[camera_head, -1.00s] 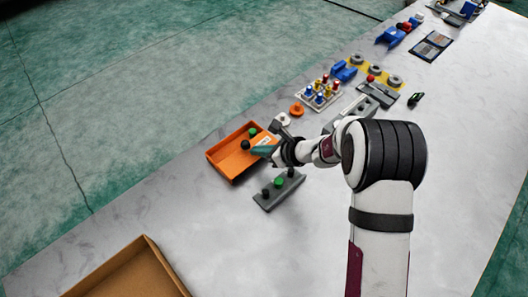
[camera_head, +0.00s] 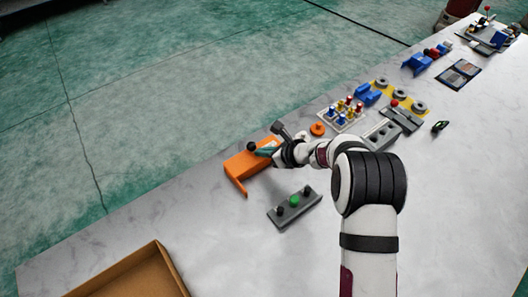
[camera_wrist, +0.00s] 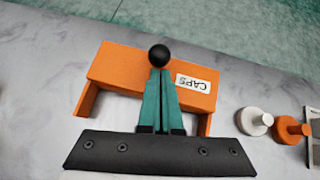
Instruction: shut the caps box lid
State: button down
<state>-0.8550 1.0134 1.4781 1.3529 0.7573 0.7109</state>
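The orange caps box (camera_head: 250,162) is at the table's far edge in the head view. In the wrist view its broad orange panel (camera_wrist: 120,68) carries an upside-down white CAPS label (camera_wrist: 192,83). Two orange side pieces reach from the panel toward me, with grey between them. I cannot tell panel from lid, or see any contents. A black ball (camera_wrist: 159,55), also in the head view (camera_head: 251,146), shows at my fingertips. My gripper (camera_wrist: 160,72) has its teal fingers together over the panel. Whether they pinch or only touch the ball is unclear.
A grey panel with a green button (camera_head: 294,201) lies in front of the box. White (camera_wrist: 254,121) and orange (camera_wrist: 291,129) round parts stand to its right. An open cardboard box (camera_head: 160,250) is at the near left. Clear table lies between.

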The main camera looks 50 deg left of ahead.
jog(key=d, duration=0.3)
jog(key=w+d, duration=0.1)
jog(key=d, duration=0.1)
jog(key=shift+r, duration=0.3)
jog(key=d+r+n+h, duration=0.1)
jog(key=d+r+n, duration=0.3)
jog(key=d+r, duration=1.2)
jog(key=s+d+n+h, duration=0.2)
jog(key=s+d, duration=0.3)
jog(key=d, duration=0.4)
jog(key=s+d+n+t+h, duration=0.1)
jog(key=s+d+n+h, duration=0.1)
jog(key=s+d, duration=0.3)
jog(key=s+d+n+h, duration=0.2)
jog(key=s+d, duration=0.3)
jog(key=d, duration=0.8)
jog(key=shift+s+d+r+t+h, duration=0.15)
jog(key=shift+d+r+t+h, duration=0.1)
jog(key=shift+r+t+h, duration=0.2)
